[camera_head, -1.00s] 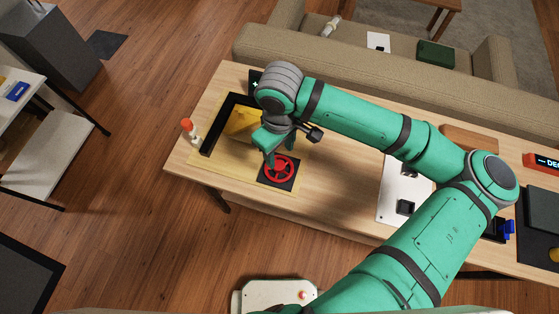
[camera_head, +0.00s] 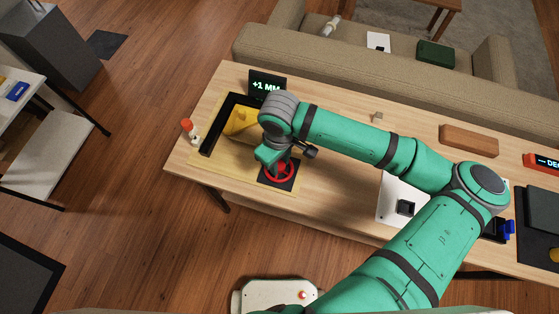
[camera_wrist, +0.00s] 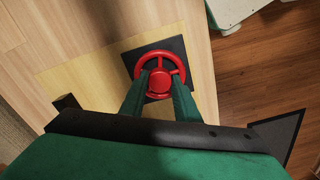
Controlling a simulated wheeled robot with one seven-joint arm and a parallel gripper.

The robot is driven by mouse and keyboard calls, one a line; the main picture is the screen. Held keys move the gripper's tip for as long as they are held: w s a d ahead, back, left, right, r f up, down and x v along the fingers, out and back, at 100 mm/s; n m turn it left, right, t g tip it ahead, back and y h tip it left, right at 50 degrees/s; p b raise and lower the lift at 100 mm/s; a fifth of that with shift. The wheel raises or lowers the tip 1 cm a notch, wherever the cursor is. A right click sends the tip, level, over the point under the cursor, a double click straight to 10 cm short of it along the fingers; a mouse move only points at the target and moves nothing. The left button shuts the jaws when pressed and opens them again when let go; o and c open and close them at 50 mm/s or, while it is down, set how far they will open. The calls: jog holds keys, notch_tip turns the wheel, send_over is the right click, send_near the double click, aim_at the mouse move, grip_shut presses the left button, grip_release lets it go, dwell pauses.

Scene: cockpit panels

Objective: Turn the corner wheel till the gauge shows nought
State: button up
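The red wheel (camera_head: 279,173) lies flat on a black square base at the table's left front corner; it also shows in the wrist view (camera_wrist: 160,59). My gripper (camera_head: 279,166) is right over the wheel. In the wrist view its two green fingers (camera_wrist: 160,82) are apart and reach down to the wheel, one on each side of the hub. I cannot tell whether they touch it. The gauge (camera_head: 267,84) is a dark display at the table's back edge. It reads "+1 MM" in the head view; its lower right is hidden behind my arm.
A black corner frame (camera_head: 206,139) with a yellow block (camera_head: 240,122) stands behind the wheel. A white panel (camera_head: 391,205) and a brown block (camera_head: 468,140) lie to the right.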

jog(key=shift+c, duration=0.7)
jog(key=shift+n, duration=0.3)
jog(key=n, duration=0.5)
jog(key=shift+w, duration=0.1)
jog(key=n, duration=0.6)
jog(key=shift+n, duration=0.4)
jog(key=o, duration=1.1)
jog(key=shift+c, duration=0.2)
